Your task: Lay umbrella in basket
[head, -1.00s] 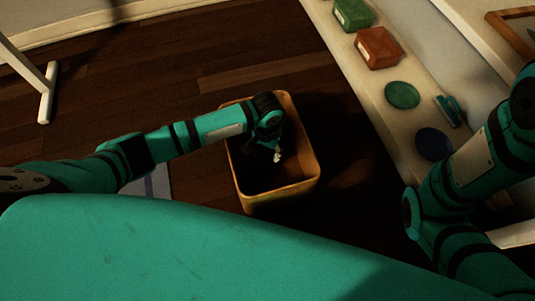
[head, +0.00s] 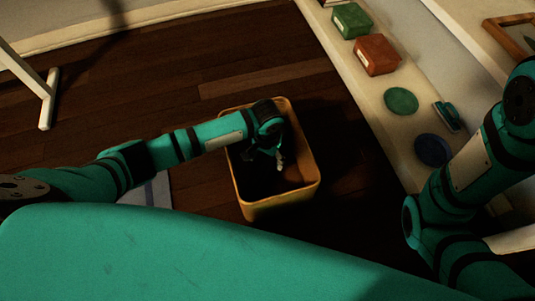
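A yellow-orange basket (head: 281,202) stands on the dark wooden floor in the middle of the head view. My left arm reaches in from the left, and my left gripper (head: 275,158) points down inside the basket's opening. The gripper is small and dim, so I cannot tell whether its fingers are open or shut. The basket's inside is very dark, and I cannot make out an umbrella there or elsewhere. My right arm shows at the right, but its gripper is out of view.
A pale shelf at the right holds a green box (head: 351,21), a red-brown box (head: 376,55), a green disc (head: 401,101), a blue disc (head: 433,149) and a teal brush-like item (head: 447,117). A white stand leg (head: 47,99) is at the left. Floor behind the basket is clear.

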